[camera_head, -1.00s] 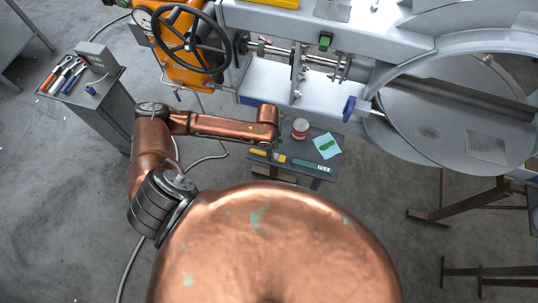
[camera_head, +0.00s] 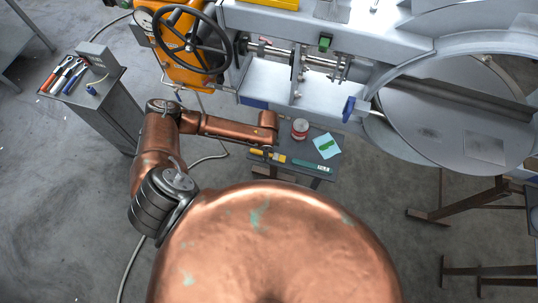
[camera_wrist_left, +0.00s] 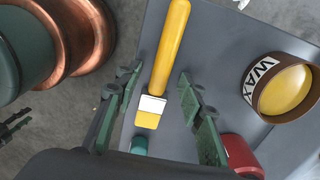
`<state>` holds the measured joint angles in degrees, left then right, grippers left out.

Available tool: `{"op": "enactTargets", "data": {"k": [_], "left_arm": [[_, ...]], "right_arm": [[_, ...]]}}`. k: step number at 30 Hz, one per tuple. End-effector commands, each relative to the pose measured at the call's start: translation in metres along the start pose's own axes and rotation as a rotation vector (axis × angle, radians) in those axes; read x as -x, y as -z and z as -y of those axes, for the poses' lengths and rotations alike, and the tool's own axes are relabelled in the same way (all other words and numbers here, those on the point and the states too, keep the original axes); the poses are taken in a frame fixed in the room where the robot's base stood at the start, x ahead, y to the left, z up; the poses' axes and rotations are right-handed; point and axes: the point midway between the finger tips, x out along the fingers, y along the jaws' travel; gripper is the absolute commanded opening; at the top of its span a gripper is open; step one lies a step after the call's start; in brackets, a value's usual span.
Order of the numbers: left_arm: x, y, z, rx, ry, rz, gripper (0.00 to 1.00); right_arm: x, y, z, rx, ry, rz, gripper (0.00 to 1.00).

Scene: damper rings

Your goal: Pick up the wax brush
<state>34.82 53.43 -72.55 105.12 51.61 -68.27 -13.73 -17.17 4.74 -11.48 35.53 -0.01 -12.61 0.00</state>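The wax brush (camera_head: 258,155) lies on a small dark grey table, partly covered by my left gripper in the head view. In the left wrist view the brush (camera_wrist_left: 170,50) shows a yellow handle, a white ferrule and yellow bristles. My left gripper (camera_wrist_left: 158,76) has its two green fingers spread, one on each side of the brush, with clear gaps. In the head view my left gripper (camera_head: 268,151) is small and hangs below the end of my copper arm. My right gripper is not in view.
An open wax tin (camera_wrist_left: 285,88) stands beside the brush. A red and white can (camera_head: 300,128), a teal strip (camera_head: 312,166) and a light blue sheet (camera_head: 327,146) share the table (camera_head: 290,143). A large grey machine (camera_head: 280,85) stands just behind.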

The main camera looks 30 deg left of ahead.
Motion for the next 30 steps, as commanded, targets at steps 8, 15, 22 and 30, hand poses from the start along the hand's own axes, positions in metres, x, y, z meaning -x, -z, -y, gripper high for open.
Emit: {"op": "enactTargets", "data": {"k": [8,15,22,30], "left_arm": [[0.0003,-0.0001,0.0000,0.000,0.000,0.000,0.27],[0.0005,-0.0001,0.0000,0.000,0.000,0.000,0.11],[0.0005,-0.0001,0.0000,0.000,0.000,0.000,0.00],[0.0009,0.0000,0.0002,0.000,0.001,0.000,0.00]], "right_arm": [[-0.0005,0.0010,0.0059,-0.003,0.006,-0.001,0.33],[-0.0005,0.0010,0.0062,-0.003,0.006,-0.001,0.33],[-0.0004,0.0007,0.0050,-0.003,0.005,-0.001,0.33],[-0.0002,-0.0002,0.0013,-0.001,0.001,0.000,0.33]]}}
